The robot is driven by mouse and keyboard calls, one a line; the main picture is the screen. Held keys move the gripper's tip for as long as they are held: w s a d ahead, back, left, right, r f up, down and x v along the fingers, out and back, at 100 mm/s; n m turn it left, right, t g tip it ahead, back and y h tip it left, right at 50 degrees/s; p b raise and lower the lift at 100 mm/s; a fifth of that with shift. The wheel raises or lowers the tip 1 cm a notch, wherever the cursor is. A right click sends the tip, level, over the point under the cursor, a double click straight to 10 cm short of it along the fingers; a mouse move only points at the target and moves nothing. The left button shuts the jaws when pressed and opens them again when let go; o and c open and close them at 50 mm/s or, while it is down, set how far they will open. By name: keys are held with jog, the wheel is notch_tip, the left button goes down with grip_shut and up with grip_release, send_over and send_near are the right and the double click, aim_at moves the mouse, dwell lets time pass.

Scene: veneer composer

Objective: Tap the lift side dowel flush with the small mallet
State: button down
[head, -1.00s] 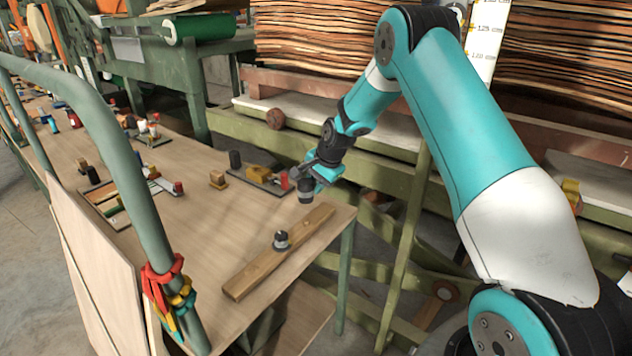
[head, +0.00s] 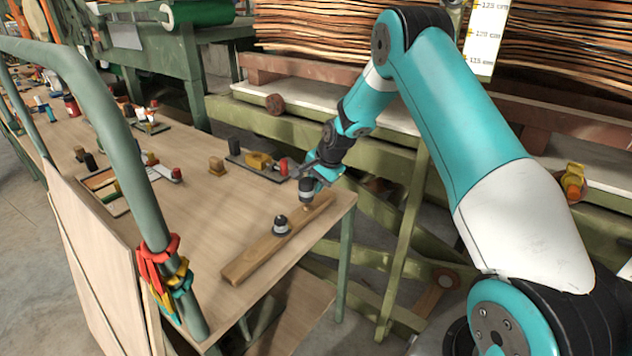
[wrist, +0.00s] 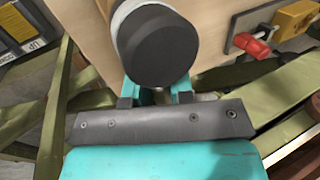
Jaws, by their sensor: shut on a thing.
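My gripper (head: 322,173) is shut on the small mallet's handle over the right end of the bench. The mallet's dark round head (head: 306,188) hangs just above the far end of a long wooden bar (head: 250,262). In the wrist view, the dark head (wrist: 158,48) with a pale band stands beyond my teal fingers (wrist: 160,92), with a bit of handle between them. A small pale peg, seemingly the dowel (head: 307,206), shows right under the head. I cannot tell whether they touch or how far the peg stands up.
Veneer stacks (head: 340,35) stand behind.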

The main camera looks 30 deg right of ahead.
dwell(0.3)
notch_tip(320, 180, down, 2)
jog(key=shift+f+b, duration=0.2)
jog(key=shift+b, duration=0.5)
jog(key=shift+r+p, duration=1.4)
jog(key=shift+r, duration=0.4)
jog(key=shift+f, duration=0.15)
jog(key=shift+f+b, duration=0.4)
jog(key=shift+f, duration=0.25)
jog(key=shift+f, duration=0.15)
